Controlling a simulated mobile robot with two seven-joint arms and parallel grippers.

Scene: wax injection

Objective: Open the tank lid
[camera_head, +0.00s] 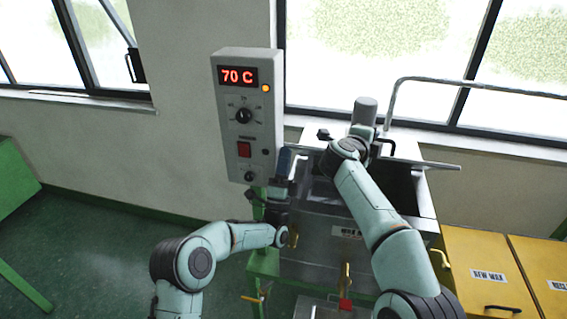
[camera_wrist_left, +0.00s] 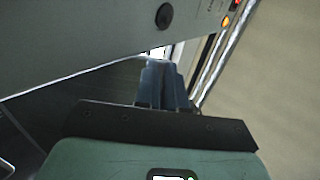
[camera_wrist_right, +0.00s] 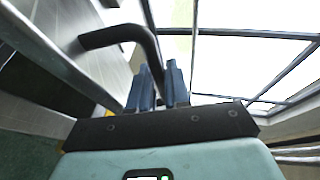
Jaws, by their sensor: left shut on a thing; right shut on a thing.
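The steel tank (camera_head: 315,232) stands in the middle of the head view, its dark inside showing at the right. Its pale lid (camera_head: 407,146) appears raised at the back, partly hidden by my right arm. My right gripper (camera_wrist_right: 158,88) is shut on the lid's black bent handle (camera_wrist_right: 122,36) in the right wrist view; the head view hides its fingertips. My left gripper (camera_head: 285,162) is beside the control box at the tank's left. It is shut on what looks like a metal bar (camera_head: 298,166). Its fingers (camera_wrist_left: 162,82) hide the contact in the left wrist view.
The control box (camera_head: 248,115) reads 70 C and stands close to my left gripper. A steel rail (camera_head: 480,88) runs behind the tank. Yellow bins (camera_head: 490,262) stand at the right. Brass taps (camera_head: 345,277) are on the tank's front.

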